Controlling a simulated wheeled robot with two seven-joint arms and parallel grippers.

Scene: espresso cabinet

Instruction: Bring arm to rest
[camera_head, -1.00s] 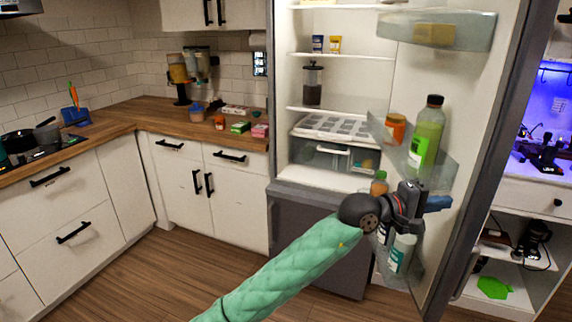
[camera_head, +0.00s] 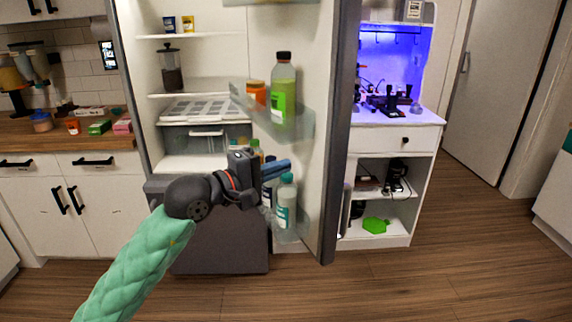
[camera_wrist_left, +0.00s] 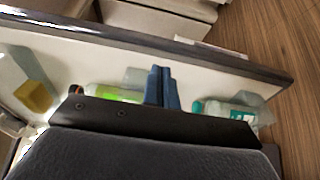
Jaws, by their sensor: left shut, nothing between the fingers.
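My left arm, in a green quilted sleeve, reaches in from the lower left in the head view. Its left gripper (camera_head: 279,170) is shut and empty in front of the open fridge door's inner side. In the left wrist view its blue fingers (camera_wrist_left: 161,88) are together, between a green bottle (camera_wrist_left: 115,93) and a white bottle with a teal cap (camera_wrist_left: 228,109). The fridge door (camera_head: 337,130) stands open, with door shelves holding a green bottle (camera_head: 283,95) and a white bottle (camera_head: 287,203). My right gripper is not in view.
The espresso cabinet (camera_head: 397,140) stands right of the fridge door, with a green item (camera_head: 375,225) on its lower shelf. A wooden counter (camera_head: 60,138) is at left. The wooden floor (camera_head: 430,285) at right is clear.

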